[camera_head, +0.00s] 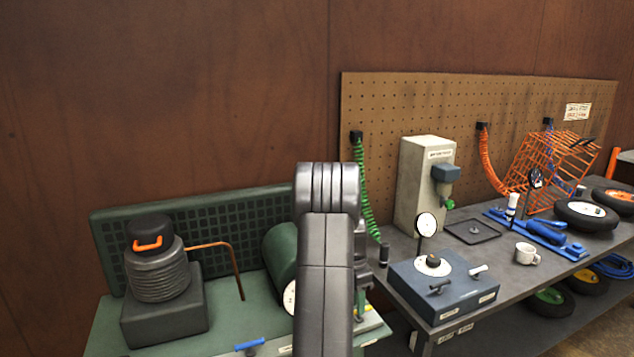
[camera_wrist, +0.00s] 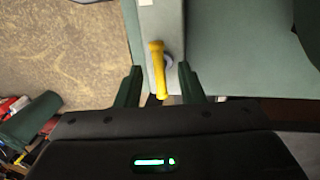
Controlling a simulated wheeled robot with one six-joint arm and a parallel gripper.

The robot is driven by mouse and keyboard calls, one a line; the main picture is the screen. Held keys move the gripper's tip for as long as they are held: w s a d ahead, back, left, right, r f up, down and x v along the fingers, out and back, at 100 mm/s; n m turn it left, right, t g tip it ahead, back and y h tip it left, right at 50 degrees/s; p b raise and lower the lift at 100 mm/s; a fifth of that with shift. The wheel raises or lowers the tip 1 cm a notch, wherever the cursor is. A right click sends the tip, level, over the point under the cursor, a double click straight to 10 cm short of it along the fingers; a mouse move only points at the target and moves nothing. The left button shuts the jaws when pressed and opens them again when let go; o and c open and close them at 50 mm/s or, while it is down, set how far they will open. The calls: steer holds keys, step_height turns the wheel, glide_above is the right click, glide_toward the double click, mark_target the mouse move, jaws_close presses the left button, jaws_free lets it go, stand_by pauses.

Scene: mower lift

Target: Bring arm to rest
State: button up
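My arm (camera_head: 326,260) rises through the lower middle of the head view, in front of the green bench. The arm's far end and my gripper are hidden there. In the wrist view my gripper (camera_wrist: 160,70) shows two dark green fingers standing apart. A yellow lever (camera_wrist: 157,65) on a grey bar (camera_wrist: 168,20) lies between and beyond the fingertips, with a gap visible on each side. Nothing is held. I cannot tell how far the lever is from the fingers.
The green bench (camera_head: 112,330) carries a black ribbed engine-like unit (camera_head: 160,270), an orange bent rod (camera_head: 225,250) and a green cylinder (camera_head: 280,255). A grey workbench (camera_head: 400,280) at right holds a gauge box (camera_head: 440,285), a white mug (camera_head: 526,254) and wheels (camera_head: 586,214).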

steer(key=shift+s+f, duration=0.15)
steer(key=shift+f, duration=0.8)
